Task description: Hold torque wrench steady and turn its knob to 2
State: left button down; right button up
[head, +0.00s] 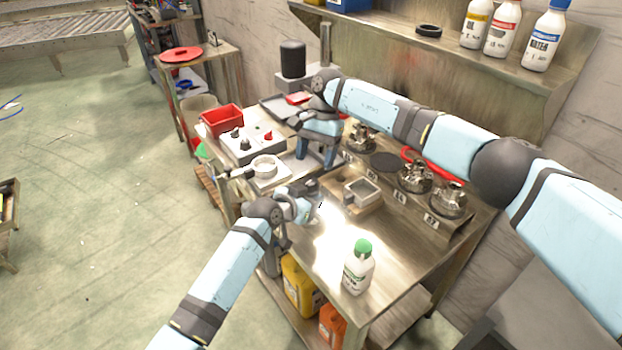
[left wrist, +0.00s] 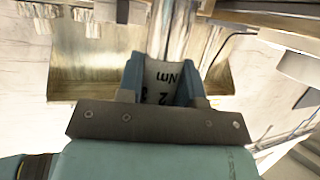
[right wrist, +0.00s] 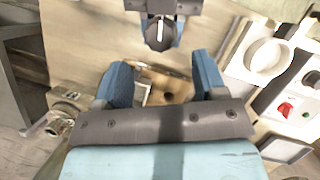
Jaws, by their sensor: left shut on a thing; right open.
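My left gripper (head: 306,189) is shut on the torque wrench, low over the bench. In the left wrist view the wrench's grey body (left wrist: 163,73) sits between the blue fingers, with "Nm" and a "2" printed upside down on it. The wrench's dark round knob (right wrist: 160,33), with a white pointer line, shows in the right wrist view, between the left gripper's fingers at the top. My right gripper (head: 316,155) is open and empty, fingers down, apart from the knob; its blue fingers (right wrist: 163,82) also show in the right wrist view. Which number the pointer marks cannot be read.
A metal box on a wooden block (head: 362,193) stands right of the grippers. A white ring device (head: 264,167), a control box (head: 246,146) and a red bin (head: 221,120) are left. A green-capped bottle (head: 357,270) stands at the front; metal pots (head: 415,177) stand right.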

aim_at(311, 180)
jog(key=x, duration=0.6)
jog(key=shift+f, duration=0.1)
jog(key=shift+c, duration=0.5)
jog(key=c, duration=0.8)
jog(key=shift+m, duration=0.7)
jog(key=shift+c, duration=0.2)
jog(key=o, duration=0.9)
jog(key=shift+o, duration=0.2)
